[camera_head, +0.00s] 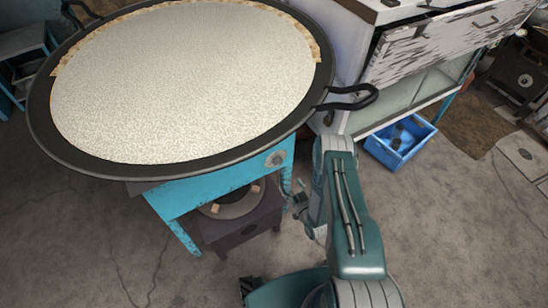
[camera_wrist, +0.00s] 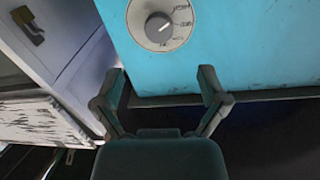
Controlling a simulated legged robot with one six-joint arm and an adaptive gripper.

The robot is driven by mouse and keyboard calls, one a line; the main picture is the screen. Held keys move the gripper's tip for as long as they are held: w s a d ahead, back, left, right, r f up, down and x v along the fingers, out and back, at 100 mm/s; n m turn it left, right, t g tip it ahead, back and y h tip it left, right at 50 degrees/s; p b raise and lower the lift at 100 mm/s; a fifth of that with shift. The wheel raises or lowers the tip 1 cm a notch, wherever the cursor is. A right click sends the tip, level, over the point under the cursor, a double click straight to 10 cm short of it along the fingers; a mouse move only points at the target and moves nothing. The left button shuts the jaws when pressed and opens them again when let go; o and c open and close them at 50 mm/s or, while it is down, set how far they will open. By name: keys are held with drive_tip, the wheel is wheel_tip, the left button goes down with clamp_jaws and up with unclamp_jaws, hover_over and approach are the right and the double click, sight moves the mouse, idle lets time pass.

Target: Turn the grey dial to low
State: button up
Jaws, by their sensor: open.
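The grey dial (camera_wrist: 159,26) is a round knob with a pale pointer on a light disc with markings, set on the blue stove front. In the wrist view it is at the top, beyond my gripper (camera_wrist: 160,82); the labels are too small to read. In the head view the dial (camera_head: 275,159) is on the blue stand's right side, under the pan. My gripper is open and empty, its two fingers spread apart, pointing at the blue panel below the dial and not touching it. In the head view my gripper (camera_head: 300,200) is small and partly hidden by my arm.
A dark burner box (camera_head: 240,228) is underneath. A blue crate (camera_head: 400,143) and a worn white cabinet (camera_head: 440,45) stand at right.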

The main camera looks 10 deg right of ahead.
sight(279, 164)
drive_tip(key=x, duration=1)
drive_tip(key=shift+w, duration=0.3)
drive_tip(key=shift+d, duration=0.1)
drive_tip(key=c, duration=1.1)
